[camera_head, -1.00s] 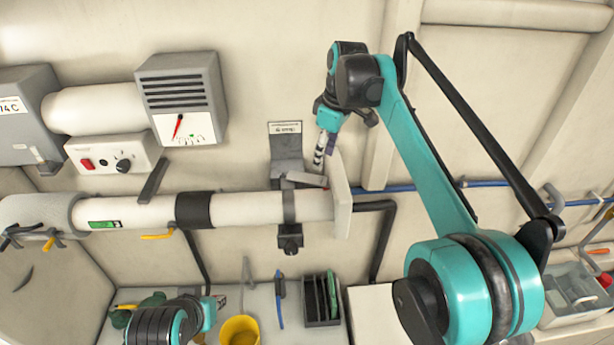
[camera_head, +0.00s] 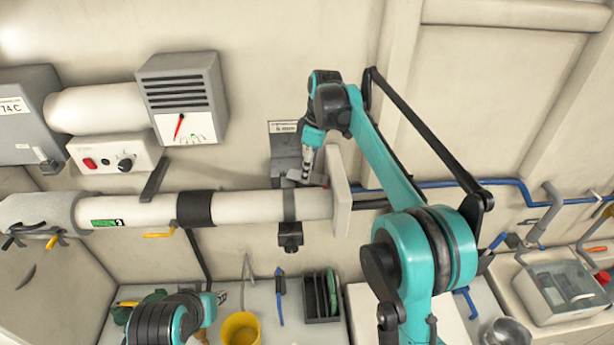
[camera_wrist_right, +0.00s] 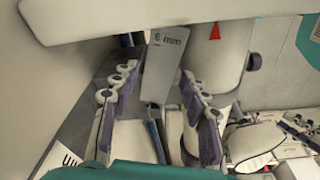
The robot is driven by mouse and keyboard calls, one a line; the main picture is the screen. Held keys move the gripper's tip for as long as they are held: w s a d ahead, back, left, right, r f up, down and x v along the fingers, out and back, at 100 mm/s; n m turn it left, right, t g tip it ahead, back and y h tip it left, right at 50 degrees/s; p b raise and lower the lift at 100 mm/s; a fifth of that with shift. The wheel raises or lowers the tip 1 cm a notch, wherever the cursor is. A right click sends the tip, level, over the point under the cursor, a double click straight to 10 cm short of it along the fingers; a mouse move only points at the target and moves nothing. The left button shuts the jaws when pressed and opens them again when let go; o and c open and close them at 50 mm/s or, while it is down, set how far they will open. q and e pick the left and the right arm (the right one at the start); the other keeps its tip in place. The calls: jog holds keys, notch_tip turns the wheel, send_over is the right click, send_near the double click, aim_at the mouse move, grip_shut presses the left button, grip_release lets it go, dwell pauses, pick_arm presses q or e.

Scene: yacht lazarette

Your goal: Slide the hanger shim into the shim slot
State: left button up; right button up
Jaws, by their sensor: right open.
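The hanger shim (camera_wrist_right: 163,62), a grey plate marked "6 mm", shows in the right wrist view between the fingers of my right gripper (camera_wrist_right: 158,105). The purple-padded fingers stand apart on either side of it, with gaps. In the head view my right gripper (camera_head: 306,172) points down at the grey hanger bracket (camera_head: 285,145) above the white pipe (camera_head: 250,206). The gripper hides most of the shim there, and I cannot tell how deep it sits in the shim slot. My left gripper (camera_head: 210,305) is low at the left, its fingers unclear.
A pale flange plate (camera_head: 338,192) stands close right of my right gripper. Below are a yellow cup (camera_head: 240,328), a black rack (camera_head: 321,298) and a clear-lidded bin (camera_head: 570,290).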

jog(key=shift+f, duration=0.4)
jog(key=c, duration=0.9)
jog(key=shift+r, duration=0.1)
jog(key=shift+c, duration=0.2)
